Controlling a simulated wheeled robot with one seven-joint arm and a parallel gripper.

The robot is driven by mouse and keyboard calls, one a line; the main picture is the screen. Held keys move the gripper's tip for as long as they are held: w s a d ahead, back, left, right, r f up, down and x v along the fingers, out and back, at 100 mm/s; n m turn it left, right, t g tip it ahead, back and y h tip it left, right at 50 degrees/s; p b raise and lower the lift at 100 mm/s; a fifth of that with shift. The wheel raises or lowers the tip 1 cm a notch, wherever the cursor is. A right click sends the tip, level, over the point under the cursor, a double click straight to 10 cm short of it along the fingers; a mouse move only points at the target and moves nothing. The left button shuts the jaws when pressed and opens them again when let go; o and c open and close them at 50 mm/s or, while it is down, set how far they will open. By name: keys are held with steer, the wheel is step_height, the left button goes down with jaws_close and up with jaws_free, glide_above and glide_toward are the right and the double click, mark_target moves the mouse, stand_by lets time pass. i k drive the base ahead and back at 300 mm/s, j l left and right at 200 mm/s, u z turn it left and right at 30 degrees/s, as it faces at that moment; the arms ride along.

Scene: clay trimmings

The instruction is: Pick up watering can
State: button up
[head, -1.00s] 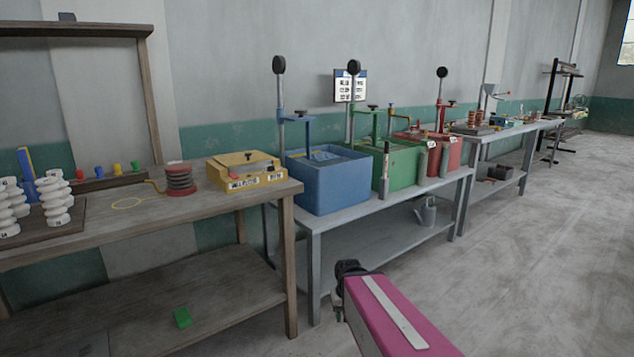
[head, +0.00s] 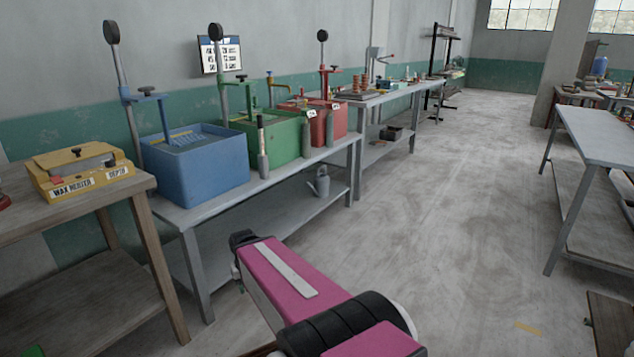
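The watering can (head: 322,183) is small and grey. It stands upright on the lower shelf of the grey metal table, toward that shelf's right end. In the head view it is beyond my arm and well apart from it. My pink and black arm reaches in from the bottom of the picture. The fingers of my gripper do not show, so whether it is open or shut is hidden.
The grey table (head: 205,214) carries a blue tub (head: 197,170), a green tub (head: 285,141) and a red tub (head: 340,122). A wooden bench (head: 130,195) with a yellow wax box (head: 80,173) stands left. The aisle floor (head: 440,200) is open; another table (head: 600,145) stands right.

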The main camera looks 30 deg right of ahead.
mark_target(320, 188)
steer(key=i+l, duration=0.15)
steer(key=l, duration=0.25)
steer(key=i+l+u, duration=0.15)
steer(key=l, duration=0.2)
steer(key=i+l, duration=0.15)
steer(key=l, duration=0.25)
steer(key=i+l+u, duration=0.1)
steer(key=l, duration=0.3)
steer(key=i+l+u, duration=0.1)
steer(key=l, duration=0.3)
steer(key=i+l, duration=0.2)
steer(key=l, duration=0.2)
steer(key=i+l, duration=0.15)
steer(key=l, duration=0.2)
steer(key=i+l+u, duration=0.15)
steer(key=l, duration=0.25)
steer(key=i+l, duration=0.15)
steer(key=l, duration=0.2)
steer(key=i+l+u, duration=0.15)
steer(key=l, duration=0.25)
steer(key=i+l, duration=0.15)
steer(key=l, duration=0.25)
steer(key=i, duration=0.2)
steer(key=j+u, duration=0.05)
